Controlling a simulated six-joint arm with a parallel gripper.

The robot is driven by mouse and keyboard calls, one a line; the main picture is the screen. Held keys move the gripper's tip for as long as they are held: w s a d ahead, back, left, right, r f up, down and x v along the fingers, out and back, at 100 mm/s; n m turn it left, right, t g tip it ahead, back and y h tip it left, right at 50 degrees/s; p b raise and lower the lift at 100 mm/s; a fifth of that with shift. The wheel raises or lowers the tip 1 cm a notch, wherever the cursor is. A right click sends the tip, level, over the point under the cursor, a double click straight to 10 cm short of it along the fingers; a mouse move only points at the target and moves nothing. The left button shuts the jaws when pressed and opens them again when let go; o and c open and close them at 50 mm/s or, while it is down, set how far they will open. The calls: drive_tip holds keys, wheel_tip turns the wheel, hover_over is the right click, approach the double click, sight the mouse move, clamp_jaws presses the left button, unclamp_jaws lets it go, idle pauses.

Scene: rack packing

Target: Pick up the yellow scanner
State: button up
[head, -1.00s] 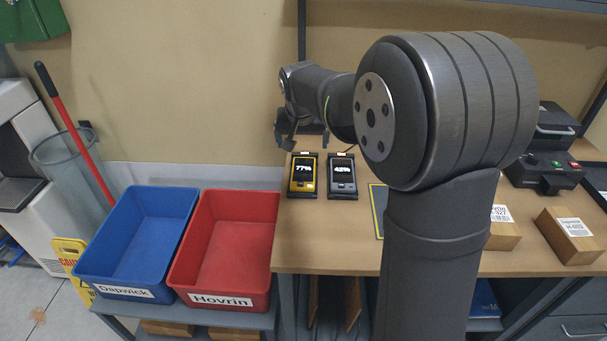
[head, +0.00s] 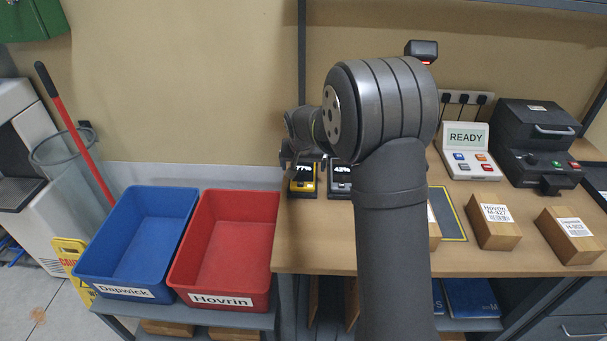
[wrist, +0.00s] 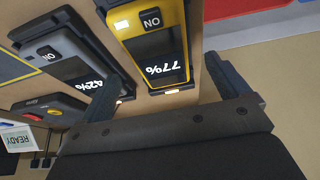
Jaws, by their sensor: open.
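The yellow scanner (head: 302,186) stands in its dark cradle at the back left of the bench, partly hidden by my gripper in the head view. In the wrist view the yellow scanner (wrist: 155,50) shows a 77% screen and lies ahead of the fingers. My gripper (wrist: 175,90) is open and empty, its two fingers apart on either side of the scanner's near end. In the head view my gripper (head: 302,160) is low, just above and behind the scanner. Contact cannot be made out.
A grey scanner (head: 340,185) reading 42% stands close to the right of the yellow one. A red bin (head: 222,290) and a blue bin (head: 125,280) stand to the left.

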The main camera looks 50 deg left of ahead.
sight(304, 171)
drive_tip(key=shift+x, duration=1.85)
drive_tip(key=shift+w+a, duration=0.1)
drive_tip(key=c, duration=1.2)
drive_tip(key=shift+r, duration=0.1)
drive_tip(key=shift+c, duration=0.2)
